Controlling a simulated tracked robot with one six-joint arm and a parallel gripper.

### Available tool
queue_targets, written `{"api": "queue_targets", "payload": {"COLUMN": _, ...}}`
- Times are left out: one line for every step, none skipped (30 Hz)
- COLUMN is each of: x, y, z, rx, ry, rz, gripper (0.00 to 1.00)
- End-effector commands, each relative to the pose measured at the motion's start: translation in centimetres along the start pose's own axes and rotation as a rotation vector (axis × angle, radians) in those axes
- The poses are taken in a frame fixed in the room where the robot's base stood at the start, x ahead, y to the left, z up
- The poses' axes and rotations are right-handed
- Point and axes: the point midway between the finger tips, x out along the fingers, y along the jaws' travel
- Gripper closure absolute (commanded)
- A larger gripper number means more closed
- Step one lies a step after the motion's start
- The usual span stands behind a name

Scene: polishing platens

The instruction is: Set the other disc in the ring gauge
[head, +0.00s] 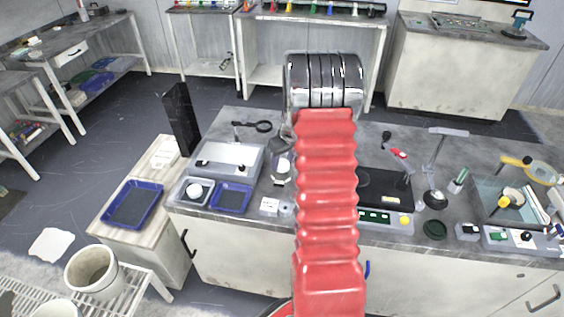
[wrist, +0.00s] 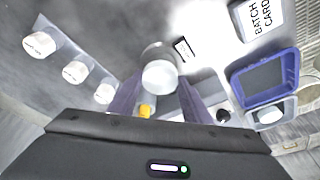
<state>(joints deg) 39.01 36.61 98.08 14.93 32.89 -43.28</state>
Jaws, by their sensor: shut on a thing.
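In the wrist view my gripper (wrist: 160,82) has its two fingers on either side of a pale round disc (wrist: 160,77), and it is shut on it. A grey metallic round body (wrist: 157,52) shows just beyond the disc. It may be the ring gauge; I cannot tell whether the disc touches it or is inside it. Another whitish disc (wrist: 271,116) lies in a small tray at the right, and a white round piece (head: 195,190) shows in a tray in the head view. My red-sleeved arm hides most of the gripper's work area in the head view.
Several white labelled cylinders (wrist: 75,72) stand on a strip at left in the wrist view. A blue tray (wrist: 241,91) and a batch card (wrist: 257,18) are at right. In the head view, a grey scale-like device (head: 228,157) and a magnifier (head: 258,126) sit on the bench.

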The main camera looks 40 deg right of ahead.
Motion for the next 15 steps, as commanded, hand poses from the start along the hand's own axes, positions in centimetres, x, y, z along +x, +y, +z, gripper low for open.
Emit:
{"api": "queue_targets", "payload": {"x": 0.07, "y": -0.01, "z": 0.01, "rx": 0.0, "ry": 0.0, "rz": 0.0, "gripper": 0.81}}
{"api": "queue_targets", "payload": {"x": 0.11, "y": -0.01, "z": 0.02, "rx": 0.0, "ry": 0.0, "rz": 0.0, "gripper": 0.81}}
{"api": "queue_targets", "payload": {"x": 0.17, "y": -0.01, "z": 0.03, "rx": 0.0, "ry": 0.0, "rz": 0.0, "gripper": 0.81}}
{"api": "queue_targets", "payload": {"x": 0.21, "y": -0.01, "z": 0.04, "rx": 0.0, "ry": 0.0, "rz": 0.0, "gripper": 0.81}}
{"api": "queue_targets", "payload": {"x": 0.25, "y": -0.02, "z": 0.05, "rx": 0.0, "ry": 0.0, "rz": 0.0, "gripper": 0.81}}
{"api": "queue_targets", "payload": {"x": 0.31, "y": -0.02, "z": 0.07, "rx": 0.0, "ry": 0.0, "rz": 0.0, "gripper": 0.81}}
{"api": "queue_targets", "payload": {"x": 0.35, "y": -0.02, "z": 0.07, "rx": 0.0, "ry": 0.0, "rz": 0.0, "gripper": 0.81}}
{"api": "queue_targets", "payload": {"x": 0.39, "y": -0.03, "z": 0.09, "rx": 0.0, "ry": 0.0, "rz": 0.0, "gripper": 0.81}}
{"api": "queue_targets", "payload": {"x": 0.45, "y": -0.03, "z": 0.1, "rx": 0.0, "ry": 0.0, "rz": 0.0, "gripper": 0.81}}
{"api": "queue_targets", "payload": {"x": 0.49, "y": -0.03, "z": 0.11, "rx": -0.001, "ry": 0.0, "rz": 0.0, "gripper": 0.81}}
{"api": "queue_targets", "payload": {"x": 0.53, "y": -0.03, "z": 0.12, "rx": -0.001, "ry": 0.0, "rz": 0.0, "gripper": 0.81}}
{"api": "queue_targets", "payload": {"x": 0.59, "y": -0.04, "z": 0.14, "rx": -0.001, "ry": 0.0, "rz": 0.0, "gripper": 0.81}}
{"api": "queue_targets", "payload": {"x": 0.64, "y": -0.04, "z": 0.15, "rx": -0.001, "ry": 0.0, "rz": 0.0, "gripper": 0.81}}
{"api": "queue_targets", "payload": {"x": 0.68, "y": -0.04, "z": 0.17, "rx": -0.001, "ry": 0.0, "rz": 0.0, "gripper": 0.81}}
{"api": "queue_targets", "payload": {"x": 0.73, "y": -0.04, "z": 0.18, "rx": -0.001, "ry": 0.0, "rz": 0.0, "gripper": 0.81}}
